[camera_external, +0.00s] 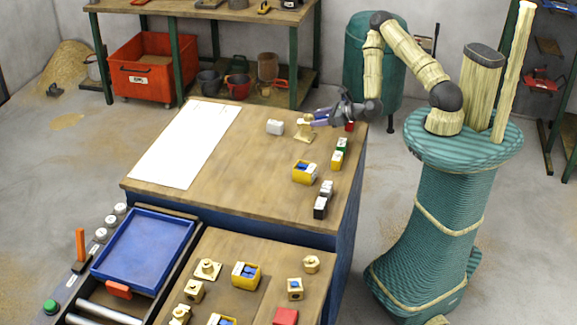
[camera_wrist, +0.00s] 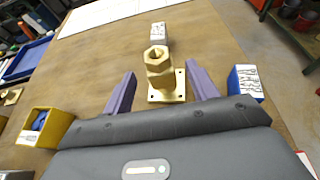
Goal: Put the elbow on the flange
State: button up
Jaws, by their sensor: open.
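A brass elbow (camera_wrist: 158,66) with a hexagonal, open end stands upright over a square brass flange (camera_wrist: 178,92) with bolt holes, in the middle of the wrist view. The elbow appears seated on the flange; whether it is fully down I cannot tell. The brass stack (camera_external: 304,134) is near the far right of the wooden table in the external view. My gripper (camera_wrist: 161,78) is open, with one purple finger on each side of the elbow and visible gaps. In the external view my gripper (camera_external: 312,120) reaches in from the right and partly hides the elbow.
A white block (camera_external: 275,127) stands just beyond the stack. A yellow bin (camera_external: 305,174) with blue contents and several small boxes (camera_external: 321,207) line the table's right side. A white sheet (camera_external: 186,145) lies left. More brass parts (camera_external: 207,269) sit on the front table.

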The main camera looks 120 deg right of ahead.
jog(key=shift+p+v, duration=2.7)
jog(key=shift+p, duration=1.05)
jog(key=w+a+r+n+g+y, duration=0.1)
jog(key=w+a+r+n+y, duration=0.25)
jog(key=n, duration=0.55)
jog(key=w+a+r+n+g+y, duration=0.1)
jog(key=w+a+n+y, duration=0.1)
jog(key=w+a+n, duration=0.5)
jog(key=w+a+r+n+g+y, duration=0.1)
jog(key=a+r+n+y, duration=0.2)
jog(key=n, duration=0.8)
jog(key=s+a+r+n+g, duration=0.2)
jog(key=a+r+n, duration=0.5)
jog(key=a+n, duration=0.2)
jog(key=s+a+r+n+g+y, duration=0.1)
jog(key=s+a+r+n+g, duration=0.1)
jog(key=a+r+n, duration=0.5)
jog(key=s+a+n, duration=0.1)
jog(key=a+n, duration=0.1)
jog(key=a, duration=0.1)
